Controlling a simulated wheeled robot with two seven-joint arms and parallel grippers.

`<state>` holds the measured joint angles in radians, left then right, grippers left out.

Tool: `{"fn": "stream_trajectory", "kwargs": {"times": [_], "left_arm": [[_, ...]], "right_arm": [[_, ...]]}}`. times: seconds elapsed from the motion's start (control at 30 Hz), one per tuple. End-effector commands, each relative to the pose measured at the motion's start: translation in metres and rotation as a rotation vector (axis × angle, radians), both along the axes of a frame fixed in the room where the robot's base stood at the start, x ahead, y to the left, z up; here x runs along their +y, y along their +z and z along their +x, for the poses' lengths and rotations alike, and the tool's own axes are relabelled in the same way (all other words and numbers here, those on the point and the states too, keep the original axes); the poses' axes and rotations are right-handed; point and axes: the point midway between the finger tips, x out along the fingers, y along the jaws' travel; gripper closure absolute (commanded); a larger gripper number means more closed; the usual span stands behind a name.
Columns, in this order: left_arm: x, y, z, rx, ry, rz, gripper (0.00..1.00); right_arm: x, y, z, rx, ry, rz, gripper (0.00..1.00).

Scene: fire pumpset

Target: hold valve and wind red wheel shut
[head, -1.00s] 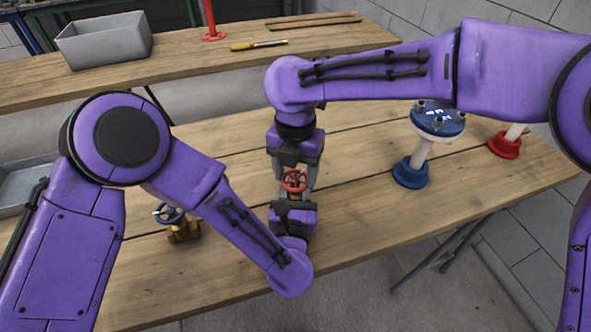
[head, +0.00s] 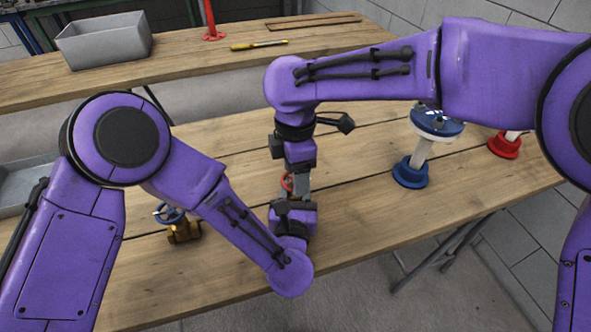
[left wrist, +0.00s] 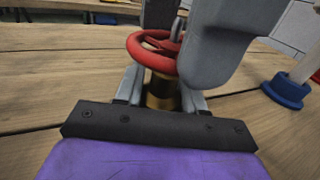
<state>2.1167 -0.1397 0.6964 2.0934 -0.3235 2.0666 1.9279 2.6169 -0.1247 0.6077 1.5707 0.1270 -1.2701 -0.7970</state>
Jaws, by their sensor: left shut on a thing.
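The valve with the red wheel (head: 287,183) is between my two grippers over the front bench, mostly hidden in the head view. In the left wrist view its red wheel (left wrist: 137,50) sits above a brass body (left wrist: 160,92). My left gripper (head: 294,197) is shut on the brass body, with a finger on each side. My right gripper (head: 296,178) points down from above at the red wheel. Its grey fingers stand apart on opposite sides of the wheel in the left wrist view; whether they press on the rim is unclear.
A brass valve with a blue wheel (head: 184,230) stands left, partly behind my left arm. A blue-based flanged pipe (head: 411,172) and a red-based piece (head: 504,146) stand right. The rear bench holds a grey bin (head: 104,45) and a yellow-handled screwdriver (head: 259,45).

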Motion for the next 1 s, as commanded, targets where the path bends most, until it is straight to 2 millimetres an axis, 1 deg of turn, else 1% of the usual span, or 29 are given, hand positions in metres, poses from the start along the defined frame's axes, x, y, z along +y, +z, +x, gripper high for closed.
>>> {"fn": "stream_trajectory", "kwargs": {"times": [0.03,1.0], "left_arm": [[0.0003,-0.0011,-0.0006,0.003,0.000,0.002,1.00],[0.0002,-0.0014,-0.0009,0.004,-0.001,0.002,1.00]], "right_arm": [[0.0001,0.0022,0.0011,-0.005,-0.042,0.001,0.68],[0.0004,0.0025,0.0013,-0.005,-0.963,0.005,0.68]]}}
